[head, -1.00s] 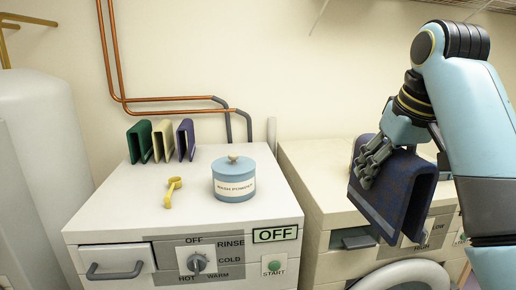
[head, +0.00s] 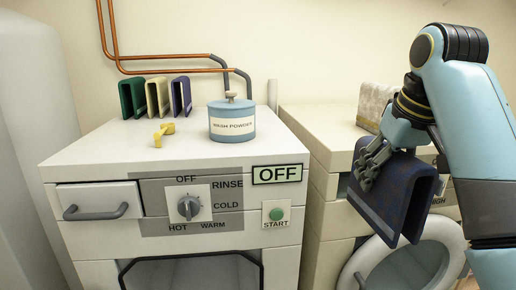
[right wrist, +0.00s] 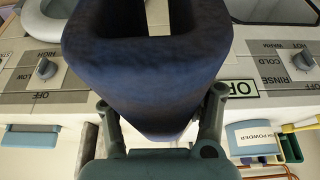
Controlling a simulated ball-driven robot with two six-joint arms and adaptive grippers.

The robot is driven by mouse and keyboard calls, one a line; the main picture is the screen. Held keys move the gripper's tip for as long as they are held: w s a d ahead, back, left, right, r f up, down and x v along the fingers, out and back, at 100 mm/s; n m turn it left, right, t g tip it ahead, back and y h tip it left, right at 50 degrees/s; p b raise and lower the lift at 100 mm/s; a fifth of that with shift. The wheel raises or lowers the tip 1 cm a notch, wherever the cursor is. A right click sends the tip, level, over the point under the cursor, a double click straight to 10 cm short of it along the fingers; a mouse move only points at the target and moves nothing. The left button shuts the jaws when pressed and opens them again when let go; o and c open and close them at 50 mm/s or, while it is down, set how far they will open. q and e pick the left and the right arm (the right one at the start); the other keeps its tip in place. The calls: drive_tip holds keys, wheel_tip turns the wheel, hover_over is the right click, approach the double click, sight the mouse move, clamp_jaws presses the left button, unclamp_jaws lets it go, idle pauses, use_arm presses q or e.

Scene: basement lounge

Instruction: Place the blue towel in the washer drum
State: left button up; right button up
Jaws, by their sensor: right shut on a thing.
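The blue towel (head: 398,195), dark and folded over into an upside-down U, hangs from my right gripper (head: 370,165) in front of the right machine. My right gripper is shut on it near its upper left edge. In the right wrist view the towel (right wrist: 150,75) fills the middle, between the fingers of the gripper (right wrist: 160,122). The washer (head: 95,165) is the left machine, with a HOT/WARM/COLD dial. Its front opening (head: 190,274) shows only its dark-framed top at the bottom edge; the drum inside is mostly hidden. My left gripper is out of view.
Green (head: 133,98), cream (head: 158,97) and purple (head: 181,96) folded towels, a yellow scoop (head: 163,133) and a wash powder jar (head: 231,121) stand on the washer. The right machine has a round door (head: 358,268).

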sight(375, 209)
wheel_tip(375, 209, down, 8)
drive_tip(key=b, duration=0.5)
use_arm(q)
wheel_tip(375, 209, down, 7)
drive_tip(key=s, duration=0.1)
use_arm(e)
drive_tip(key=shift+r, duration=0.1)
